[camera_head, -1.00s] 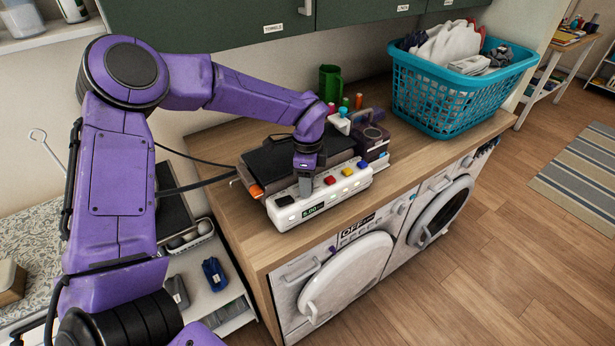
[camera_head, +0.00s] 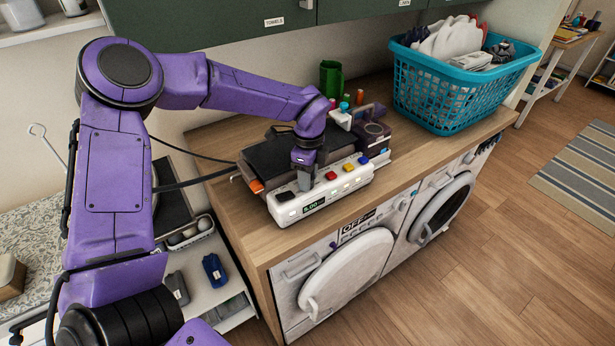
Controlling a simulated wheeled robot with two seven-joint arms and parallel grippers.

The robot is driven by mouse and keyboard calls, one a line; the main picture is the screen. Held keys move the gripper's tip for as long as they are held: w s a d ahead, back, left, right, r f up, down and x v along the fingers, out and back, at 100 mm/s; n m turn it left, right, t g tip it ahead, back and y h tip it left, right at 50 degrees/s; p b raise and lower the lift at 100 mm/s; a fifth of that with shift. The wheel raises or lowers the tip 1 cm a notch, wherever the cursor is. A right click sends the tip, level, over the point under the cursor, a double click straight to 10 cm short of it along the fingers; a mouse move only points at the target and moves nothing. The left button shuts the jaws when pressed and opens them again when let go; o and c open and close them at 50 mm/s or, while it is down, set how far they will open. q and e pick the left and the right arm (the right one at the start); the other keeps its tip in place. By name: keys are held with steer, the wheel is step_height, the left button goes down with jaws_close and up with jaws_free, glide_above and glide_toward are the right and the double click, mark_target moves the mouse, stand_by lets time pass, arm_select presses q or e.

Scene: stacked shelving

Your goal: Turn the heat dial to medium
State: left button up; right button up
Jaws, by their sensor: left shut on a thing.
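A white control panel (camera_head: 322,208) fronts a dark machine on the wooden counter. Its front face has a small display (camera_head: 314,207) with green digits. Red (camera_head: 331,176), yellow (camera_head: 349,168) and blue (camera_head: 363,160) buttons sit along its top, with a dark round part (camera_head: 285,196) at the left end. My left gripper (camera_head: 305,183) points down onto the panel top, between the dark part and the red button. It is shut on a small part there, likely the heat dial, which the fingers hide. The dial's setting cannot be read. My right gripper is not in view.
A teal laundry basket (camera_head: 455,94) with clothes stands at the counter's right end. A green mug (camera_head: 330,78) and small bottles stand behind the machine. Cabinets (camera_head: 215,25) hang above. Two front-loading appliances are below. Bare counter (camera_head: 236,215) lies left of the panel.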

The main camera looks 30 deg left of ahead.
arm_select(q)
steer(key=m, duration=0.2)
steer(key=shift+m, duration=0.4)
steer(key=m, duration=0.2)
steer(key=shift+m, duration=0.3)
steer(key=m, duration=0.5)
steer(key=shift+s+m, duration=0.1)
steer(key=shift+m, duration=0.3)
steer(key=o, duration=0.8)
steer(key=shift+c, duration=0.2)
